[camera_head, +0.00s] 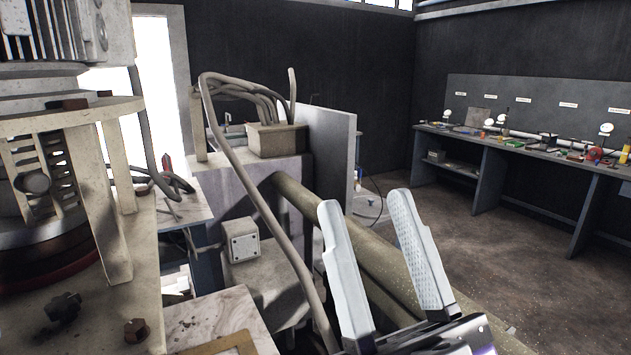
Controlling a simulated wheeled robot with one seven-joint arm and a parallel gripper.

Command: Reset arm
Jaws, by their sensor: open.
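My gripper (378,243) is in the lower middle of the head view. Its two pale, flat fingers point up and stand well apart, with nothing between them. The rest of my arm is mostly cut off by the bottom edge. Behind the fingers runs a thick beige pipe (296,190), which slants down to the right. I cannot tell how far the fingers are from the pipe.
A large machine (112,205) with a motor fills the left side. A junction box (242,247) and a cable-filled box (277,139) stand left of my gripper. A long workbench (480,146) with tools lines the right wall. Open floor (465,225) lies before it.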

